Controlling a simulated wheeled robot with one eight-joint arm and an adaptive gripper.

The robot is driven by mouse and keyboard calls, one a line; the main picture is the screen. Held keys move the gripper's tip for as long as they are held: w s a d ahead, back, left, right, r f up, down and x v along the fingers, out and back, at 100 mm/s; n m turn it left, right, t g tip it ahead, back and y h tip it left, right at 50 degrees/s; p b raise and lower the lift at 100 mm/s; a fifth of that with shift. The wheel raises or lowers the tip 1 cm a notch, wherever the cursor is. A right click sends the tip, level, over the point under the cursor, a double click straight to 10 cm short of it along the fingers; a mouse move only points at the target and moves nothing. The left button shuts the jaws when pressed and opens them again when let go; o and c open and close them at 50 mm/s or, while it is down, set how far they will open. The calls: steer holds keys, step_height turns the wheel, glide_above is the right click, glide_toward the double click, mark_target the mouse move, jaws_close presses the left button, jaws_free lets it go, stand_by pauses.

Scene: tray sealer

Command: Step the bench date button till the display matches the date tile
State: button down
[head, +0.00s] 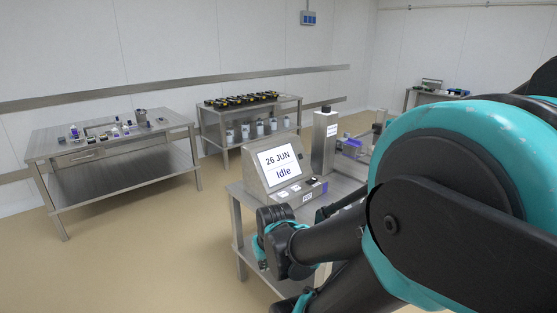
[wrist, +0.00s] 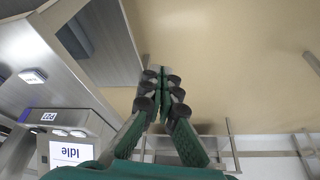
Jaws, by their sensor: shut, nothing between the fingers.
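The bench display (head: 280,163) reads "26 JUN" and "Idle" on a tilted metal console in the head view. Small white buttons (head: 283,194) and a dark one (head: 311,182) sit on the ledge below it; which is the date button I cannot tell. A screen reading "Idle" upside down (wrist: 68,155) shows at the lower left of the wrist view. No date tile can be made out. My gripper (wrist: 158,75) is shut and empty, its green fingers together, apart from the console and over bare floor in the wrist view. In the head view my arm hides part of the bench.
A metal post (head: 325,143) with a small white label stands right of the display. A steel table with small items (head: 62,158) stands at left, and a shelved bench (head: 211,125) behind. Open floor (head: 150,235) lies left of the console.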

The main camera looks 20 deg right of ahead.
step_height(320, 180, up, 10)
steer(key=m+t, duration=0.5)
steer(key=m, duration=0.5)
glide_above(284, 195)
steer(key=shift+w+h, duration=0.15)
steer(key=shift+h, duration=0.15)
steer(key=shift+f, duration=4.35)
steer(key=shift+f, duration=0.15)
steer(key=shift+f, duration=0.3)
